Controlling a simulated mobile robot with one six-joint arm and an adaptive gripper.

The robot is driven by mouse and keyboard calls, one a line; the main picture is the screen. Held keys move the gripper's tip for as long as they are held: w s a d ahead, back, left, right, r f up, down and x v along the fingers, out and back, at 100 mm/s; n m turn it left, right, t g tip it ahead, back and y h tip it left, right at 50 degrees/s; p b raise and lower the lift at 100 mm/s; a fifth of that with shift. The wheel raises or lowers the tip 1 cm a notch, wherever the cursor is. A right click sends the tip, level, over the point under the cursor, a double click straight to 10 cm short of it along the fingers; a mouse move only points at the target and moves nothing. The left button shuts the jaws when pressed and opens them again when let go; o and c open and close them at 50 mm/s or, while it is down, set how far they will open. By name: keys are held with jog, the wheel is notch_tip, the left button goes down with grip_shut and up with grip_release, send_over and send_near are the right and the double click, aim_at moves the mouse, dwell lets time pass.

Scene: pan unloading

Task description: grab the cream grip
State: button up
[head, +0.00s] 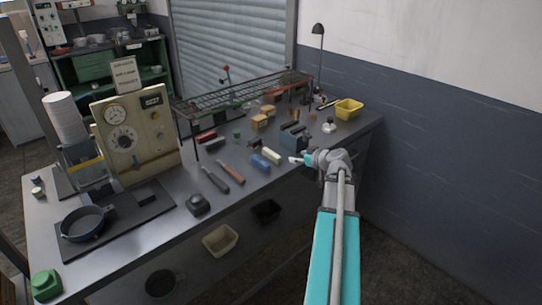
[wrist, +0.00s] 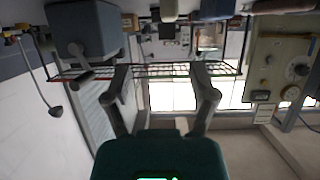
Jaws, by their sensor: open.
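The cream grip (head: 271,155) is a small cream block lying on the grey bench, just right of a blue block (head: 259,163). A cream piece that looks like it (wrist: 168,10) shows at the top edge of the upside-down wrist view, cut off by the frame. My gripper (head: 298,160) is a short way to the right of the cream grip in the head view, apart from it. In the wrist view its two fingers (wrist: 162,72) are spread with nothing between them.
A dark blue-grey box (head: 293,139) stands close behind my gripper. A wire rack (head: 243,91) spans the back of the bench. Two handled tools (head: 223,176) lie left of the blocks. A blue pan (head: 85,223) sits at the left.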

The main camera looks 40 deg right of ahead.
jog(key=shift+w+a, duration=0.1)
jog(key=b, duration=0.3)
send_near(273, 153)
jog(key=x, duration=0.3)
jog(key=d+x, duration=0.1)
jog(key=shift+w+f, duration=0.2)
jog(key=shift+f, duration=0.1)
jog(key=shift+w+a, duration=0.15)
jog(key=shift+w, duration=0.15)
jog(key=shift+w+f, duration=0.1)
jog(key=shift+a+b+x, duration=0.2)
jog(key=shift+b+x, duration=0.35)
jog(key=shift+x, duration=0.7)
jog(key=shift+a+b+x, duration=0.2)
jog(key=shift+b+x, duration=0.3)
jog(key=shift+x, duration=0.75)
grip_shut()
